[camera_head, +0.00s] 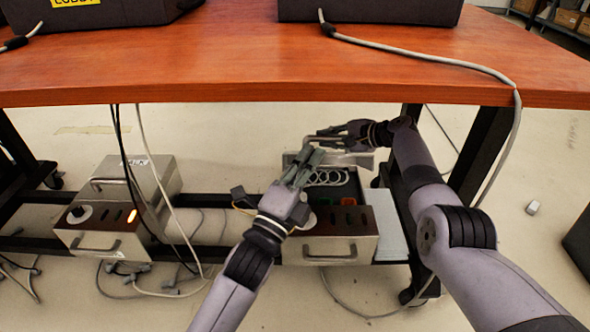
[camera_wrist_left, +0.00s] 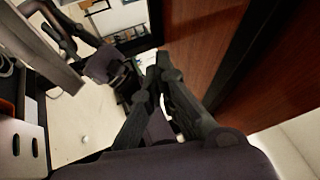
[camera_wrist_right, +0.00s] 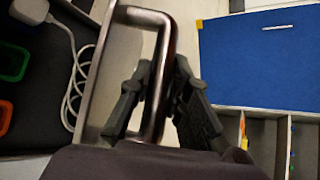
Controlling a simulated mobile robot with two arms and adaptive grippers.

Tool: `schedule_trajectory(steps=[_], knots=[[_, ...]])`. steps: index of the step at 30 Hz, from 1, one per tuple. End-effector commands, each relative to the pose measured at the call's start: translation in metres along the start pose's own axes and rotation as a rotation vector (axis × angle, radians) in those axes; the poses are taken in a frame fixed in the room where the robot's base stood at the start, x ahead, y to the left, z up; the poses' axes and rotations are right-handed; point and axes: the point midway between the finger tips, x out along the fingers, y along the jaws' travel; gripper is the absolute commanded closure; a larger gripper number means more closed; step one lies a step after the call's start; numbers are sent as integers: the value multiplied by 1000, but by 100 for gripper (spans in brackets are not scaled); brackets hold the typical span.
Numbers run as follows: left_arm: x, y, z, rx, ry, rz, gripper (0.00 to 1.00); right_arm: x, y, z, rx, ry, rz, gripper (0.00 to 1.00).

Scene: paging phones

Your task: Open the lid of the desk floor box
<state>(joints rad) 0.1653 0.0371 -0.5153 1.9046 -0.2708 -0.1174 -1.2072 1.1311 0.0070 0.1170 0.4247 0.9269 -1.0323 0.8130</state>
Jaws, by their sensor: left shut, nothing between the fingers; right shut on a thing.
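The desk floor box (camera_head: 328,248) sits low under the desk, with a front handle and a dark socket panel. Its top is open, showing a coiled cable (camera_wrist_right: 72,85), a white plug (camera_wrist_right: 30,10), a green part (camera_wrist_right: 12,62) and an orange part. The lid (camera_head: 345,160) stands raised at the back of the box. My right gripper (camera_head: 338,132) is shut on the lid's metal handle (camera_wrist_right: 165,60). My left gripper (camera_head: 312,156) is shut and empty above the open box, close to the lid in the head view; its fingertips meet in the left wrist view (camera_wrist_left: 162,62).
The wooden desk top (camera_head: 230,60) overhangs the area. A second floor box (camera_head: 105,215) with a lit orange switch stands at left. Cables hang between the boxes and at the right desk leg (camera_head: 485,145). The floor behind is clear.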

Motion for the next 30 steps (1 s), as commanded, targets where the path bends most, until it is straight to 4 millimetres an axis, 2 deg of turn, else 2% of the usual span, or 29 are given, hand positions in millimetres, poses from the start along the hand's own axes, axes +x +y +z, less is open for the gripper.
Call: schedule_trajectory(steps=[1, 6, 12, 18, 21, 26, 30], knots=[[4, 17, -3, 117, -7, 77, 100, 0, -1, 0, -3, -1, 1, 100], [6, 74, -1, 541, -8, 346, 100, 0, 0, 0, -3, -1, 1, 100], [-10, 122, 14, 1014, 47, 649, 100, 0, 0, 0, -3, -1, 1, 100], [-30, 143, 32, 1326, 114, 865, 100, 0, 0, 0, -3, -1, 1, 100], [-36, 147, 37, 1403, 135, 925, 100, 0, 0, 0, -3, -1, 1, 100], [-35, 152, 43, 1445, 147, 958, 100, 0, 0, 0, -3, -1, 1, 100], [-24, 164, 51, 1445, 148, 960, 100, 0, 0, 0, -3, -1, 1, 100]])
